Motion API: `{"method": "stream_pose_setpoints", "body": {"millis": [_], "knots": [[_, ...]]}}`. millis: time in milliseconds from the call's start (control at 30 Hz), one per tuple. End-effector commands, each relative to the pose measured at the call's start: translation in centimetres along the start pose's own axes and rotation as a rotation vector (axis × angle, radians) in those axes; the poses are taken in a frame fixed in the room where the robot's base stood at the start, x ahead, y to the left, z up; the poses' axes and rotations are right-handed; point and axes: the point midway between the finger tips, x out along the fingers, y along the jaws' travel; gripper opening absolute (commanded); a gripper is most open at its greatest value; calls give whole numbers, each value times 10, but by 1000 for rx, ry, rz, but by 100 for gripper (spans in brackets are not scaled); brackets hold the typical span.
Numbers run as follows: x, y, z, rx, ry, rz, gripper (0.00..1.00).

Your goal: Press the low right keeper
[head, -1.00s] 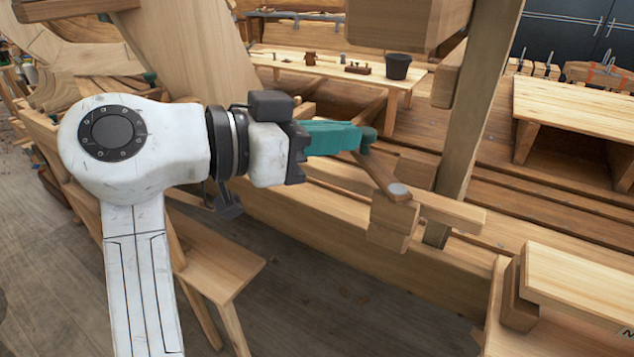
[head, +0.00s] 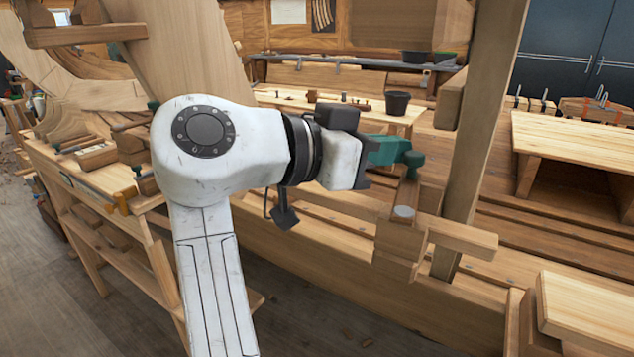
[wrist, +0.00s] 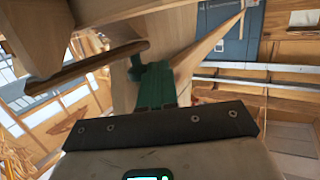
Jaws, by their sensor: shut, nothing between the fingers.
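The keeper I take as the low right one (head: 407,192) is a short brown wooden bar with a round grey disc at its lower end. It sits on a wooden block (head: 398,246) beside the upright post, pointing nearly straight up in the head view. My gripper (head: 412,160) is shut and empty, its teal fingertips at the keeper's upper end. They look in contact, but the fingers hide part of that end. In the wrist view the teal fingers (wrist: 148,75) meet the end of a dark wooden bar (wrist: 85,69), probably the same keeper.
The upright post (head: 475,140) stands just right of the keeper. A horizontal rail (head: 465,236) runs below it. A bench with a black bucket (head: 397,103) is behind. A wooden box (head: 585,310) is at lower right, and a bench with clamps (head: 110,165) is at left.

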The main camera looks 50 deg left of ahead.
Motion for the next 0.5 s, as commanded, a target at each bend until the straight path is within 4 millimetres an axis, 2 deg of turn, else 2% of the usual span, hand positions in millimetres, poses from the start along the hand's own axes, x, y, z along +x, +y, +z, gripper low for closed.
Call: {"method": "stream_pose_setpoints", "body": {"millis": [500], "knots": [[6,4,-1,0,0,0,0]]}}
